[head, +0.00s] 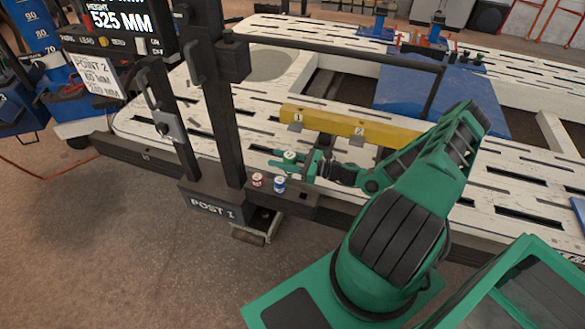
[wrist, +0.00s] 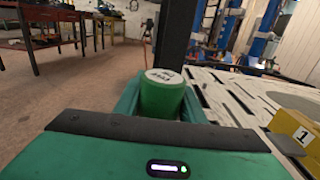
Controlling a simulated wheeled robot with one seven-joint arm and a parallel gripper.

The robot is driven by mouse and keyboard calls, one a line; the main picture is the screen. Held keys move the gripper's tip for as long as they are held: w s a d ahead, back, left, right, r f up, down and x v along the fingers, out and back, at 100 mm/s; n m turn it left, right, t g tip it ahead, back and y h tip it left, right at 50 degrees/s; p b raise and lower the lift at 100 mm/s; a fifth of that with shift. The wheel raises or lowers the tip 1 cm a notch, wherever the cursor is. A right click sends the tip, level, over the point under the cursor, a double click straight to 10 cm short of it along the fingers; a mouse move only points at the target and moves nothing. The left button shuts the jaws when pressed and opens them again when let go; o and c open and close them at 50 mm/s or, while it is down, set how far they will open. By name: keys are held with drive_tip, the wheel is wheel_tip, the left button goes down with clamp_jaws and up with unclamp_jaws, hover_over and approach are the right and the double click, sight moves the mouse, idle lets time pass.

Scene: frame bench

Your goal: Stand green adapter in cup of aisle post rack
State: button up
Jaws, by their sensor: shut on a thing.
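The green adapter (head: 290,156) is a short cylinder with a white, lettered top. My gripper (head: 284,160) is shut on it, with a finger on each side. In the wrist view the green adapter (wrist: 162,98) stands upright between the green fingers of my gripper (wrist: 161,104). In the head view it appears above and behind the dark rack (head: 300,197) at the foot of the post marked POST 1 (head: 222,120). A red adapter (head: 257,180) and a blue adapter (head: 279,185) stand on this rack.
A yellow bar (head: 345,126) with tags 1 and 2 lies on the slotted white bench (head: 500,225) behind my gripper. The dark upright post and its long horizontal arm (head: 340,52) stand close by. Open floor (head: 120,260) lies at the front left.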

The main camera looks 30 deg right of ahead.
drive_tip(key=shift+n+g+y, duration=0.7)
drive_tip(key=shift+g+y, duration=0.1)
drive_tip(key=s+d+f, duration=0.1)
drive_tip(key=s, duration=0.1)
drive_tip(key=s+d+f, duration=0.2)
drive_tip(key=shift+d, duration=0.3)
drive_tip(key=shift+f, duration=2.8)
drive_tip(key=shift+f, duration=2.8)
drive_tip(key=o, duration=1.4)
drive_tip(key=shift+s+d, duration=0.1)
drive_tip(key=v, duration=1)
drive_tip(key=shift+s+d, duration=0.2)
